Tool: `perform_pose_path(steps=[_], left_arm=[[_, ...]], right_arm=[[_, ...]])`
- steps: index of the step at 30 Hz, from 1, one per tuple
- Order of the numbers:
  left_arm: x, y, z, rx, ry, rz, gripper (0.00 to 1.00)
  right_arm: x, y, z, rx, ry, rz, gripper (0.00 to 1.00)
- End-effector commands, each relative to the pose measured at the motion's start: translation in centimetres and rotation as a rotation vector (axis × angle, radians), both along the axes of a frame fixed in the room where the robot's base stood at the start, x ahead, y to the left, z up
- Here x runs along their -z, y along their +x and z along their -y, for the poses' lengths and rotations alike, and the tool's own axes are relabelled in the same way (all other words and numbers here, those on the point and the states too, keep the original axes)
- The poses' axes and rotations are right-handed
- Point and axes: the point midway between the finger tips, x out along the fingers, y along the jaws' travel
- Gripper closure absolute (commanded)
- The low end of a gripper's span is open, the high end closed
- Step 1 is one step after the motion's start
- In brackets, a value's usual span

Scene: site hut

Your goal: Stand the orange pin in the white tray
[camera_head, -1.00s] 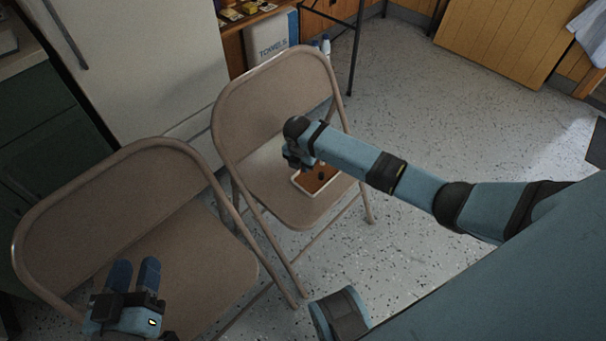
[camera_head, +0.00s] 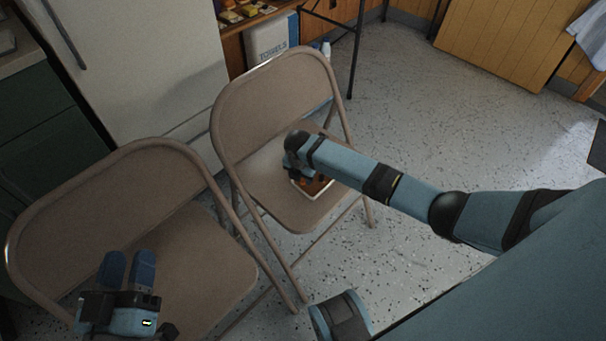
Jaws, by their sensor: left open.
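The white tray (camera_head: 324,191) lies on the seat of the farther folding chair. Its rim is pale and its inside looks orange-brown; my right arm hides much of it. I cannot make out the orange pin. My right gripper (camera_head: 298,178) is over the left part of the tray, pointing down. Its fingers are mostly hidden by the wrist, so I cannot tell whether it is open or holds anything. My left gripper (camera_head: 128,270) is open, with two blue fingers apart and nothing seen between them, over the nearer chair, well away from the tray.
The farther folding chair (camera_head: 262,180) and the nearer folding chair (camera_head: 185,255) stand side by side, their backrests rising towards a pale fridge-like cabinet (camera_head: 150,60). A towel box (camera_head: 270,40) and a black-legged stand (camera_head: 356,45) are behind. The speckled floor at right is open.

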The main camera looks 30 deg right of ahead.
Motion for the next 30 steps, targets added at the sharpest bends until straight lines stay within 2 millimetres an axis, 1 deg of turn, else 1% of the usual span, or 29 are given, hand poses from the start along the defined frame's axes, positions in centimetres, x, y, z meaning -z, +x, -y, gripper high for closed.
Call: perform_pose_path(steps=[4, 7, 8, 9, 10, 15, 18, 21, 25, 30], left_arm=[[-0.1, 0.0, 0.0, 0.001, 0.0, 0.001, 0.57], [-0.4, 0.1, -0.1, -0.002, 0.015, -0.011, 0.57], [0.1, 0.1, -0.3, -0.009, 0.029, -0.033, 0.57], [1.3, 0.1, -0.7, -0.023, 0.049, -0.078, 0.57], [1.9, 0.0, -0.9, -0.027, 0.063, -0.105, 0.57], [4.4, -0.3, -1.9, -0.047, 0.134, -0.216, 0.57], [5.6, -0.6, -2.4, -0.057, 0.167, -0.269, 0.57], [6.6, -0.9, -2.8, -0.062, 0.193, -0.311, 0.57], [7.4, -1.2, -3.1, -0.067, 0.211, -0.342, 0.57], [7.7, -1.2, -3.2, -0.068, 0.218, -0.352, 0.57]], right_arm=[[-0.5, 0.0, 0.0, 0.0, 0.001, 0.001, 0.6], [-1.9, -0.1, -0.1, 0.0, 0.0, 0.002, 0.6], [-2.5, -0.1, -0.2, 0.0, 0.0, 0.002, 0.6], [-3.3, -0.1, -0.3, 0.0, 0.0, 0.002, 0.6], [-4.0, -0.2, -0.3, -0.001, 0.0, 0.003, 0.6], [-7.8, -0.5, -0.9, -0.001, 0.0, 0.003, 0.6], [-9.6, -0.7, -1.1, -0.001, 0.0, 0.002, 0.6], [-10.9, -0.8, -1.2, 0.0, 0.0, 0.001, 0.6], [-11.9, -0.9, -1.4, 0.001, 0.001, 0.001, 0.6], [-12.2, -1.0, -1.5, 0.0, 0.0, 0.0, 0.6]])
